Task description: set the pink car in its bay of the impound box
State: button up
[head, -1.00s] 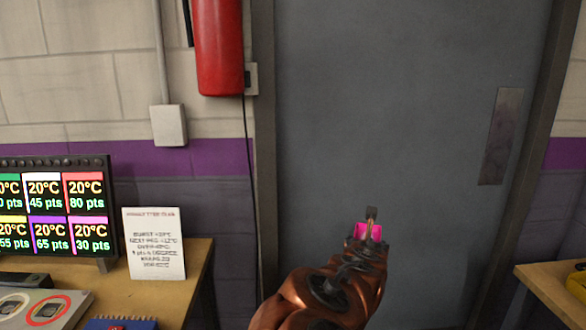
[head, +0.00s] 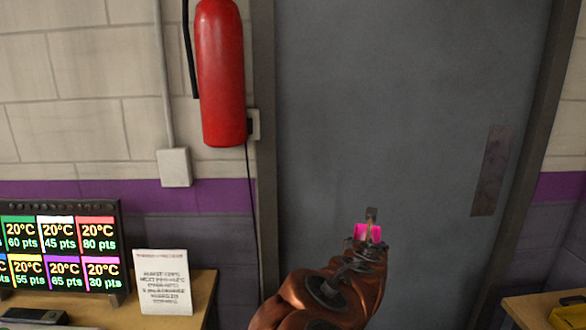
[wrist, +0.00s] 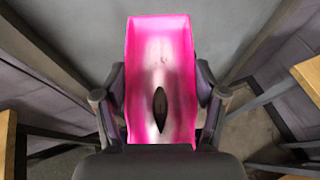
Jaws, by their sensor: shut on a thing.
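The pink car (wrist: 160,45) is held between the two fingers of my gripper (wrist: 162,92), one dark finger on each side of it in the wrist view. It has a whitish middle with a dark, pointed oval mark. In the head view, a bit of the pink car (head: 362,232) shows at the end of my arm, in front of the grey door. My gripper (head: 371,225) is small and partly hidden there by my wrist. The impound box is not in clear view.
A table (head: 204,290) at the left bears a scoreboard (head: 60,245), a white printed card (head: 163,282) and a dark device (head: 35,317). A grey door (head: 400,90) and a red extinguisher (head: 220,75) are behind.

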notch_tip(320, 180, down, 13)
jog(key=w+n+y, duration=0.2)
jog(key=n+y, duration=0.1)
jog(key=y, duration=0.1)
jog(key=shift+w+f+t, duration=0.15)
jog(key=shift+w+t, duration=0.2)
jog(key=shift+t, duration=0.05)
dwell(0.5)
